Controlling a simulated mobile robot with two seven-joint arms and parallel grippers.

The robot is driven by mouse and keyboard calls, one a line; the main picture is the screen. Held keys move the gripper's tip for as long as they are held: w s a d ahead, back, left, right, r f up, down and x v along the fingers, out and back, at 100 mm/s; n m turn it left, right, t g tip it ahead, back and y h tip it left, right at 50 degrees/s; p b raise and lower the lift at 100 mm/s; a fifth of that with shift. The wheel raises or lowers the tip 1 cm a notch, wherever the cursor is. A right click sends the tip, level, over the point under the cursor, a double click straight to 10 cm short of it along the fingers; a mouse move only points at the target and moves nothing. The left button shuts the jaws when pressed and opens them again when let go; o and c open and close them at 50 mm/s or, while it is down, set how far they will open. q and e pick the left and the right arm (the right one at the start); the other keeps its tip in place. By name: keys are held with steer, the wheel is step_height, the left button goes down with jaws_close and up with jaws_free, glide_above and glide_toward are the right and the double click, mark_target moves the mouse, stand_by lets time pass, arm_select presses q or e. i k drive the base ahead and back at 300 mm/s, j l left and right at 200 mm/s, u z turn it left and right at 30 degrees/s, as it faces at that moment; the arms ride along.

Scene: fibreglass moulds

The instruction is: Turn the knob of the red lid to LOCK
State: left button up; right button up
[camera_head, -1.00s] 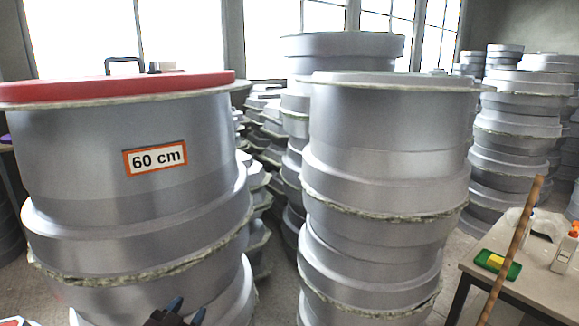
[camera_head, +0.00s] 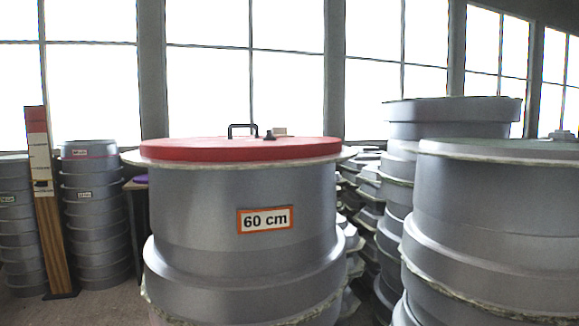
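The red lid (camera_head: 200,150) lies flat on top of the grey mould stack (camera_head: 200,205) in the middle of the head view. A black handle (camera_head: 243,126) stands up from the lid. A small dark knob (camera_head: 269,136) sits to the right of the handle, with a pale block or label (camera_head: 280,131) just behind it. Any LOCK marking is too small to read, and the knob's setting cannot be told. A "60 cm" sign (camera_head: 265,219) is on the mould's front. Neither of my grippers shows in this view.
Another tall mould stack (camera_head: 490,200) stands close on the right, with a further stack (camera_head: 450,112) behind it. Smaller stacked moulds (camera_head: 95,205) and a wooden post (camera_head: 48,215) stand at the left. Windows line the back. Some floor shows at the left.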

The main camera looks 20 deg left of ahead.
mark_target(269, 136)
steer(key=i+j, duration=0.1)
steer(key=j, duration=0.35)
steer(key=i+j+u, duration=0.1)
steer(key=j, duration=0.3)
steer(key=i+j, duration=0.15)
steer(key=j, duration=0.3)
steer(key=i+j+u, duration=0.15)
steer(key=j, duration=0.3)
steer(key=l+u, duration=0.1)
steer(key=l, duration=0.4)
steer(key=k+l, duration=0.1)
steer(key=l, duration=0.45)
steer(key=l+u, duration=0.15)
steer(key=l, duration=0.35)
steer(key=k, duration=0.05)
